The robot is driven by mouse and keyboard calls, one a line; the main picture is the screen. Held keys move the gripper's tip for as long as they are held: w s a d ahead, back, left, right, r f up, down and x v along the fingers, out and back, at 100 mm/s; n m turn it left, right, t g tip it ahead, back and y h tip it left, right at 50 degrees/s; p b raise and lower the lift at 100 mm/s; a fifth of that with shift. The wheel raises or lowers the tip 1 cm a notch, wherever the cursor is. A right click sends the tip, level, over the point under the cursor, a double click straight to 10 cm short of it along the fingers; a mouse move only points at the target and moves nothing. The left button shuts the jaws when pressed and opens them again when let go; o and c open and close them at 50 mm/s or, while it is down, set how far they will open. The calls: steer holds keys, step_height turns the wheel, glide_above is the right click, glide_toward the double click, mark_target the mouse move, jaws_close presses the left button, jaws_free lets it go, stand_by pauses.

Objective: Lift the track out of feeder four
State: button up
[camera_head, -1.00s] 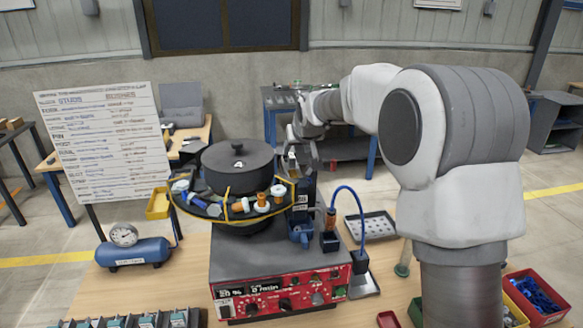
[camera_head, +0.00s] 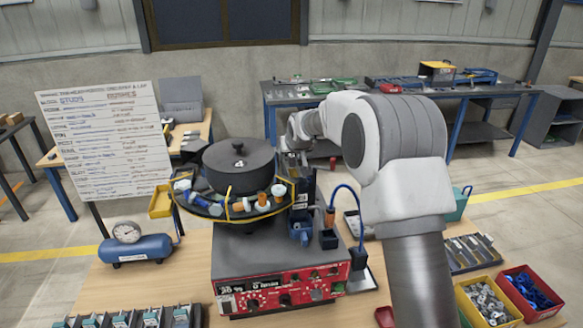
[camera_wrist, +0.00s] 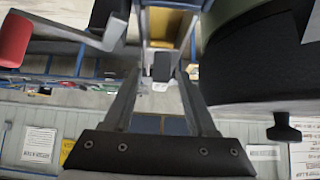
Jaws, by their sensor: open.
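Feeder four is a round bowl feeder with a black lid (camera_head: 238,165) marked 4, on a red control box (camera_head: 285,292). Its yellow-edged rim (camera_head: 246,214) holds several mixed parts. I cannot clearly single out the track; a dark upright piece (camera_head: 303,190) stands at the bowl's right side. My gripper (camera_head: 292,160) is small and partly hidden at the lid's right. In the wrist view my open gripper (camera_wrist: 160,75) has a finger on each side of a small dark block (camera_wrist: 162,66). No contact is clear. The black lid (camera_wrist: 265,55) is close at right.
A blue cable (camera_head: 350,200) arches right of the feeder. A blue air tank (camera_head: 137,250) and a whiteboard (camera_head: 105,140) stand left. A red bin (camera_head: 548,305) and a yellow bin (camera_head: 468,310) are at front right.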

jaws_close()
steer(key=shift+r, duration=0.15)
stand_by(0.4)
